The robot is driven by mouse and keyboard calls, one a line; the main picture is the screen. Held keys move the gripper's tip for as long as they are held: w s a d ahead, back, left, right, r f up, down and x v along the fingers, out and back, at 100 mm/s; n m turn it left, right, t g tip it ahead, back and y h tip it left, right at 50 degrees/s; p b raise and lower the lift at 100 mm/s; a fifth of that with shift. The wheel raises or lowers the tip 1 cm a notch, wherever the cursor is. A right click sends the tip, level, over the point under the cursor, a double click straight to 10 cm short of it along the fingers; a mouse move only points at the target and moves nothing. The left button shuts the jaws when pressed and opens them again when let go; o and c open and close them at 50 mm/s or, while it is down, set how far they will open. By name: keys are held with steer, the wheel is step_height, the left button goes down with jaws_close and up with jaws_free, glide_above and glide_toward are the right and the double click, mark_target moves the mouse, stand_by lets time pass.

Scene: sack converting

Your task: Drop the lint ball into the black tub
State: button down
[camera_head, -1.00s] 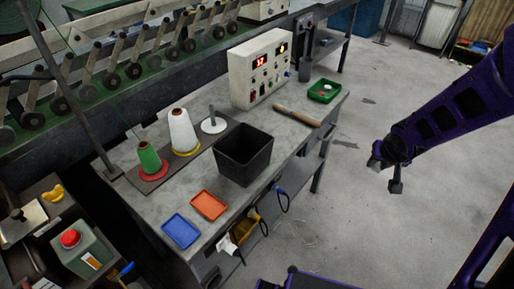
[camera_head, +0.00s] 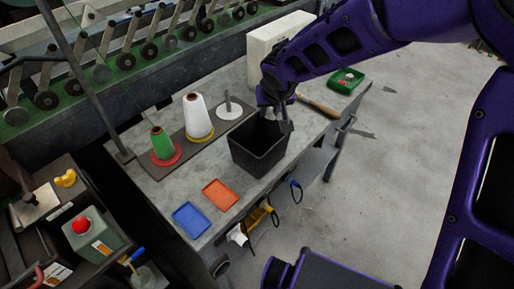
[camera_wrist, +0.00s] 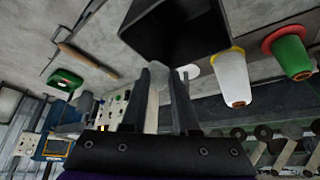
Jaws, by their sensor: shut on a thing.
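The black tub (camera_head: 256,158) stands upright on the grey workbench, and its dark wall also fills the top of the wrist view (camera_wrist: 190,42). My gripper (camera_head: 276,120) is at the tub's far right rim, and the head view does not show clearly whether the fingertips are over the opening. In the wrist view my gripper's two fingers (camera_wrist: 162,80) stand a little apart, pointing toward the tub. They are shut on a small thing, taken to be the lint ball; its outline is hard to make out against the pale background. The tub's inside looks dark.
Green (camera_head: 162,144) and white (camera_head: 197,117) yarn cones and an empty spindle (camera_head: 228,107) stand left of the tub. Orange (camera_head: 220,194) and blue (camera_head: 190,219) trays lie in front. A wooden-handled tool (camera_head: 318,105), green tray (camera_head: 347,80) and control box (camera_head: 272,48) are behind.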

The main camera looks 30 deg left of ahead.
steer(key=shift+s+a, duration=0.2)
steer(key=shift+a, duration=0.15)
steer(key=shift+f+b, duration=0.95)
steer(key=shift+f, duration=2)
steer(key=c, duration=0.6)
jaws_free()
steer(key=shift+r, duration=0.15)
